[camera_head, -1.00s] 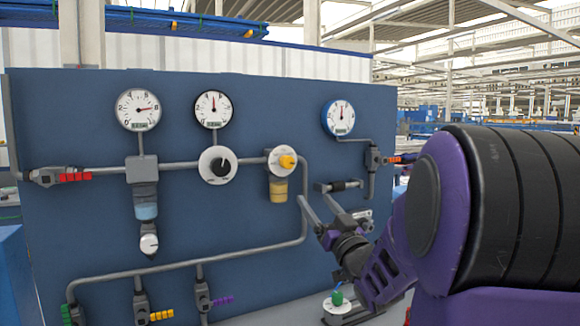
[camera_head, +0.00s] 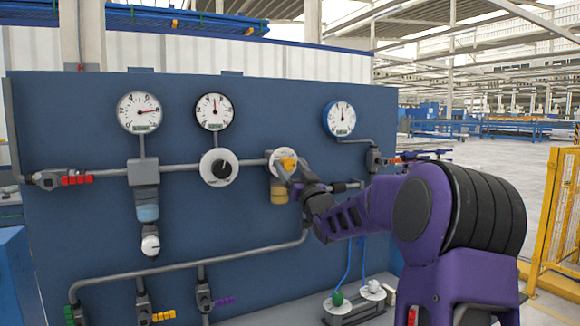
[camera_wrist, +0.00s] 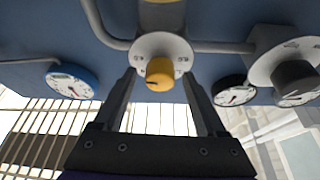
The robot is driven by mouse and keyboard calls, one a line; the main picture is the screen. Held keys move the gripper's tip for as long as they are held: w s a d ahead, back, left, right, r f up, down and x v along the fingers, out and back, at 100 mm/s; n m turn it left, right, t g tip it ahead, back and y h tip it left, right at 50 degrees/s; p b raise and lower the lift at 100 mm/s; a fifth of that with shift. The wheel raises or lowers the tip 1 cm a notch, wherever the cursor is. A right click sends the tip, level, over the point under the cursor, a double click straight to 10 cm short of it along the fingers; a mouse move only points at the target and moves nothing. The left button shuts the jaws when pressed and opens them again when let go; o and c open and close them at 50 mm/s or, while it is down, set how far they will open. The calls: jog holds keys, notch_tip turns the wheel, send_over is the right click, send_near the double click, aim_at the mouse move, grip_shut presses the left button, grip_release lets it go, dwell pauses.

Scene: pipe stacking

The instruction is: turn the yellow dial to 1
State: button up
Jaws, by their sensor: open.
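The yellow dial (camera_head: 289,163) sits on a white round plate on the blue panel, at the right of the upper pipe. In the wrist view the yellow dial (camera_wrist: 159,74) is centred on its white plate (camera_wrist: 142,45), with a dark mark on the knob. My gripper (camera_head: 292,178) is at the dial in the head view. In the wrist view my gripper (camera_wrist: 160,80) is open, with one finger on each side of the dial. I cannot tell whether the fingers touch it. The numbers on the plate are too small to read.
A black dial (camera_head: 222,168) on a white plate is left of the yellow one. Gauges (camera_head: 214,111) hang above. A yellowish cup (camera_head: 279,192) is under the yellow dial. Pipes and coloured-handled valves (camera_head: 77,180) cover the panel. A yellow fence (camera_head: 560,215) stands at the right.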

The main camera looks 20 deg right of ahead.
jog(key=shift+w+r, duration=0.1)
jog(key=shift+w, duration=0.2)
grip_shut()
